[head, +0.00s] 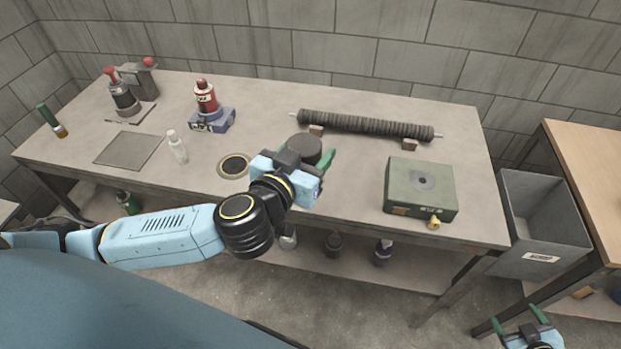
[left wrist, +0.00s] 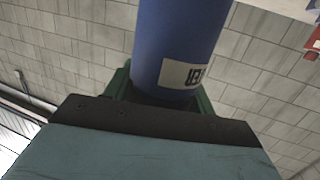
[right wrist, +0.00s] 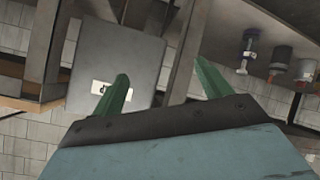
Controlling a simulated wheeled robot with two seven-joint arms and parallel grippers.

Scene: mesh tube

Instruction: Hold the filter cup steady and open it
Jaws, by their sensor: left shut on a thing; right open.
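The filter cup's round dark grey top (head: 304,147) shows in the head view near the middle of the bench, beyond my left gripper (head: 306,163). In the left wrist view a blue cylindrical body (left wrist: 178,40) with a pale label stands between the green fingers. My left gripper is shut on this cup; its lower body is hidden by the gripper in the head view. My right gripper (head: 518,318) is open and empty at the lower right, off the bench and well away from the cup. Its spread green fingers also show in the right wrist view (right wrist: 163,82).
A ring-shaped part (head: 234,166) and white bottle (head: 177,148) are left of the cup. A ribbed dark tube (head: 365,126) lies behind; a green box (head: 420,187) stands right. A grey bin (head: 541,220) is beyond the bench's right end. Bare bench lies between cup and box.

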